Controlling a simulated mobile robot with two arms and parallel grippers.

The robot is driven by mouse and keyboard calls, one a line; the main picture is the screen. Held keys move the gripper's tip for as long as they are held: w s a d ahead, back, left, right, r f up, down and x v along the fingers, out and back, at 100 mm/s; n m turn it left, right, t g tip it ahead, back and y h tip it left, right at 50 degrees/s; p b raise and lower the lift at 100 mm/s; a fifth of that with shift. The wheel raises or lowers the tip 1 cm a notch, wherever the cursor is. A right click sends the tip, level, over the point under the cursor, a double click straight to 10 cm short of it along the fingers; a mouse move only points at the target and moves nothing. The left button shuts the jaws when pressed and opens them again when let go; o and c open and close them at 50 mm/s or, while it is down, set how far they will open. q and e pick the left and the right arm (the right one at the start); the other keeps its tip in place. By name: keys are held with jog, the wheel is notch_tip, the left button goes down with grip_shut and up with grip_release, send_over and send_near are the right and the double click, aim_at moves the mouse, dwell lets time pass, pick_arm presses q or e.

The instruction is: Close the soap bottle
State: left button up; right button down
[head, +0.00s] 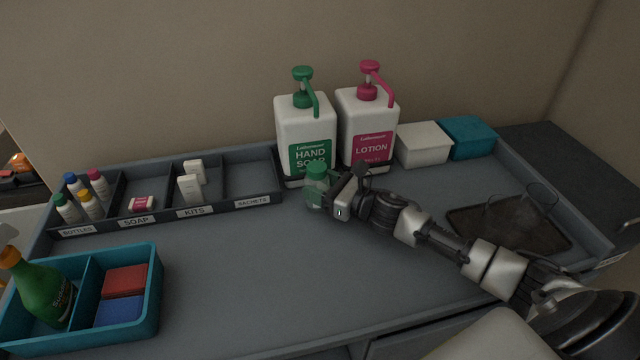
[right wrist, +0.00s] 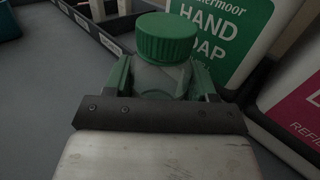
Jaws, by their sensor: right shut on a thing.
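A small clear bottle with a green ribbed cap (head: 317,169) stands on the vanity in front of the large white hand soap dispenser (head: 306,131). The cap sits on top of the bottle's neck; I cannot tell how tightly. In the right wrist view the green cap (right wrist: 167,38) is above the clear bottle body (right wrist: 160,78). My right gripper (head: 326,196) is shut on the bottle's body, below the cap, with one finger on each side. The bottle's lower part is hidden by the gripper in the right wrist view. My left gripper is out of view.
A lotion dispenser (head: 367,128) stands beside the hand soap dispenser, close behind the bottle. A divided organizer (head: 238,207) lies to the left, a teal caddy (head: 84,344) at front left. A dark tray (head: 478,233) with glasses is at right. The vanity's middle is clear.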

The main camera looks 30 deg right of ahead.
jog(key=shift+f, duration=0.15)
jog(key=shift+c, duration=1.7)
grip_release()
jog(key=shift+s+d, duration=0.1)
jog(key=b+v, duration=0.3)
jog(key=v, duration=0.7)
jog(key=shift+s+d, duration=0.15)
jog(key=shift+s, duration=0.1)
jog(key=shift+s+d+r, duration=0.2)
jog(key=shift+s+d, duration=0.1)
jog(key=shift+s, duration=0.15)
